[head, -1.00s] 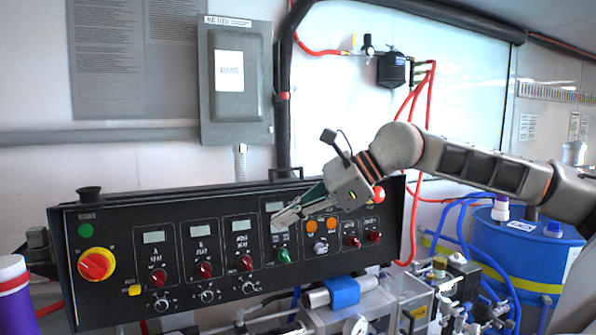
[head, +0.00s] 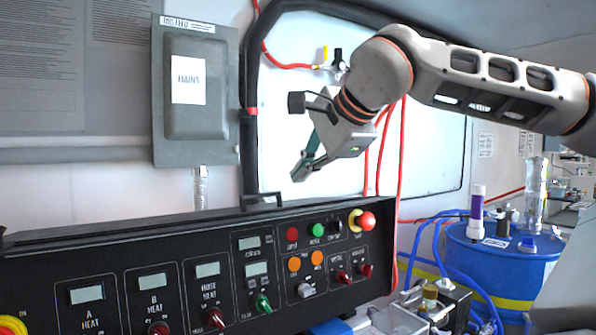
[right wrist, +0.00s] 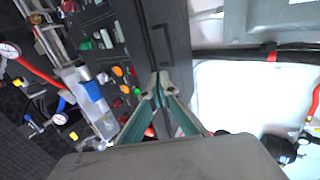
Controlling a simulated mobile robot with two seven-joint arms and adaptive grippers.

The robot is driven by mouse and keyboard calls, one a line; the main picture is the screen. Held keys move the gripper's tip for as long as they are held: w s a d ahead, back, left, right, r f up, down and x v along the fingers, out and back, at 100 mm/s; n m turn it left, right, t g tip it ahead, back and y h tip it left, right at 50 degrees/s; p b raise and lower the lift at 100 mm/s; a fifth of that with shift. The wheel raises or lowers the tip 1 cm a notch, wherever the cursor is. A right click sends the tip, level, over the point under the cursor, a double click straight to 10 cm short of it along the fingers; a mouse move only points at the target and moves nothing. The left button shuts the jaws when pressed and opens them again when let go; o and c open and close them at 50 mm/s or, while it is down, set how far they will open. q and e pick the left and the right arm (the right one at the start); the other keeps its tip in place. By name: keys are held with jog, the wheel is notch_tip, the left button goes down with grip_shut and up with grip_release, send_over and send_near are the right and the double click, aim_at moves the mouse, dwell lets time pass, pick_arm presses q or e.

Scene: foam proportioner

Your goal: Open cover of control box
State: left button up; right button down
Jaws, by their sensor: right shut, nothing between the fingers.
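The black control box (head: 140,262) spans the lower part of the head view, with displays, knobs and coloured buttons on its front. A dark handle (head: 262,197) stands on its top edge. A grey wall box (head: 195,80) with a white label is mounted above; its cover is shut. My right gripper (head: 302,172) is shut and empty, above the black box and right of the grey box, apart from both in the head view. In the right wrist view its fingertips (right wrist: 160,84) overlap the black box (right wrist: 172,40). My left gripper is not in view.
A thick black hose (head: 250,75) runs up the wall beside the grey box. Red hoses (head: 400,150) hang behind my right arm. A blue drum (head: 480,262) with a purple-and-white cylinder (head: 477,208) stands at the right. Fittings fill the bottom right.

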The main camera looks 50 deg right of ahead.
jog(key=x, duration=0.7)
jog(key=shift+f, duration=0.15)
jog(key=shift+w+d+f, duration=0.1)
jog(key=shift+w+d, duration=0.1)
jog(key=shift+w, duration=0.35)
jog(key=shift+w+d, duration=0.15)
jog(key=shift+w, duration=0.4)
jog(key=shift+w+d+f+p, duration=0.1)
jog(key=shift+w+p, duration=0.1)
jog(key=shift+w, duration=0.2)
jog(key=shift+w+d+p, duration=0.1)
jog(key=shift+w+p, duration=0.05)
jog(key=shift+w, duration=0.25)
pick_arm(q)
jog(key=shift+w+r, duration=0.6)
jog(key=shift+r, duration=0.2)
pick_arm(e)
jog(key=shift+w, duration=0.1)
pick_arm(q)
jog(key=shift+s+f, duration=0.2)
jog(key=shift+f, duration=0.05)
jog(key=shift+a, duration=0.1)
pick_arm(e)
jog(key=shift+w+d, duration=0.1)
jog(key=shift+d, duration=0.05)
